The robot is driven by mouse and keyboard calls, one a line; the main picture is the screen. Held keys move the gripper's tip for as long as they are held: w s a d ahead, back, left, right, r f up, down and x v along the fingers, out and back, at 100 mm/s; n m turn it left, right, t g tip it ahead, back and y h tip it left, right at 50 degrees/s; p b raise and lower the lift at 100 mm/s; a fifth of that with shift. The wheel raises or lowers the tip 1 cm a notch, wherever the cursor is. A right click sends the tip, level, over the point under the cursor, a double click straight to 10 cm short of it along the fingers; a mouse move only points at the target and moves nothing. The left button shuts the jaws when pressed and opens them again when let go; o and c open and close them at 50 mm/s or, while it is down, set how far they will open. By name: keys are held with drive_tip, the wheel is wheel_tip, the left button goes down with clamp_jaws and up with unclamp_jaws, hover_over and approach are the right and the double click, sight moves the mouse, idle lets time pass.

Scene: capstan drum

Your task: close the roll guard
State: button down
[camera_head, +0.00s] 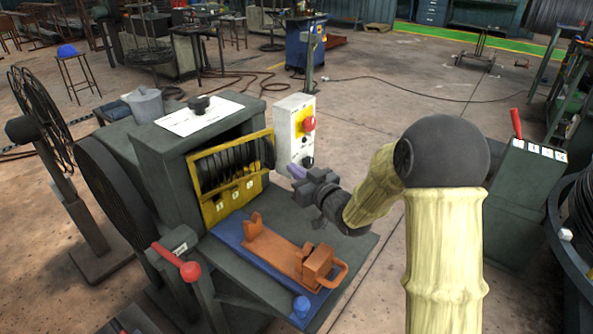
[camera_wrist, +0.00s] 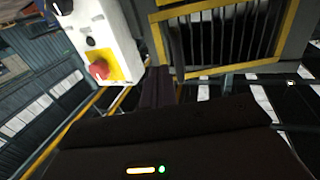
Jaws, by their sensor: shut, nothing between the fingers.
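The roll guard (camera_head: 230,145) is a yellow frame with dark bars across the front opening of the grey machine housing. In the wrist view the dark fingertips (camera_wrist: 158,75) are together just left of the guard's frame; contact cannot be told.
A white control box (camera_head: 291,128) with a red button stands right behind my gripper; it also shows in the wrist view (camera_wrist: 101,35).

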drive_tip(key=x, duration=0.7)
drive_tip(key=shift+w+a+p, duration=0.15)
drive_tip(key=shift+a+p, duration=0.05)
drive_tip(key=shift+p, duration=0.25)
